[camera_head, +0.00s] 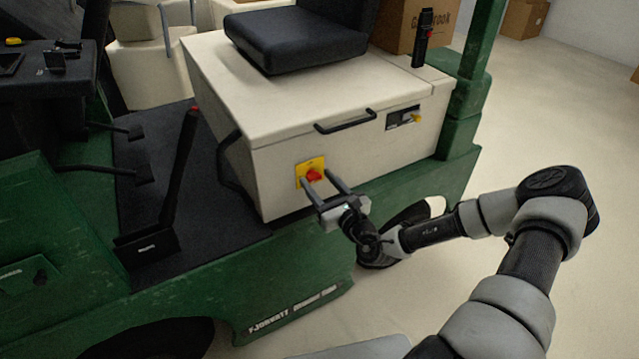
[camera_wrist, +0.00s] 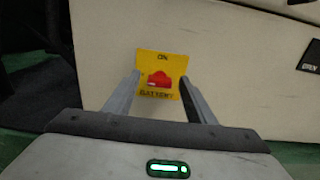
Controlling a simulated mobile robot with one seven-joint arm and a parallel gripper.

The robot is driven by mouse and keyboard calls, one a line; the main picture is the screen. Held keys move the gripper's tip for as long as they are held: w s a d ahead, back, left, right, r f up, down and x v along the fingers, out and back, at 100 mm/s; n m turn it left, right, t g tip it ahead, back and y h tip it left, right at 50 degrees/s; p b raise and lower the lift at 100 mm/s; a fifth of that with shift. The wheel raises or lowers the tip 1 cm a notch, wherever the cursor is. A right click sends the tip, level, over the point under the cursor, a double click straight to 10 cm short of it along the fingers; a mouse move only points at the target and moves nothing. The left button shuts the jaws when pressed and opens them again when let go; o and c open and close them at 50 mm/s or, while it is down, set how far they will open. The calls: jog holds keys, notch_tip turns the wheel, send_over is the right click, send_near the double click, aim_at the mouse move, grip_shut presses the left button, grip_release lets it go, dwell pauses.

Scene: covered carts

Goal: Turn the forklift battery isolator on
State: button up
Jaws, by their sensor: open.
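The battery isolator is a red rotary knob (camera_head: 314,174) on a yellow plate (camera_head: 304,166), fixed to the side of the forklift's cream battery box (camera_head: 380,160). In the wrist view the red knob (camera_wrist: 159,79) sits mid-plate, with "ON" above it and "BATTERY" below on the yellow plate (camera_wrist: 173,66). My gripper (camera_head: 322,185) is open and faces the plate. In the wrist view my gripper's fingers (camera_wrist: 159,82) stand left and right of the plate, with the knob between them. Contact between fingers and knob is not visible.
A black handle (camera_head: 345,122) and a small latch panel (camera_head: 403,117) are on the box to the right. A black seat (camera_head: 295,38) is on top. A black lever (camera_head: 180,165) rises from the footwell at left. Open floor (camera_head: 560,110) lies at right.

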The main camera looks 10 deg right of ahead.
jog(key=c, duration=1)
jog(key=shift+c, duration=0.2)
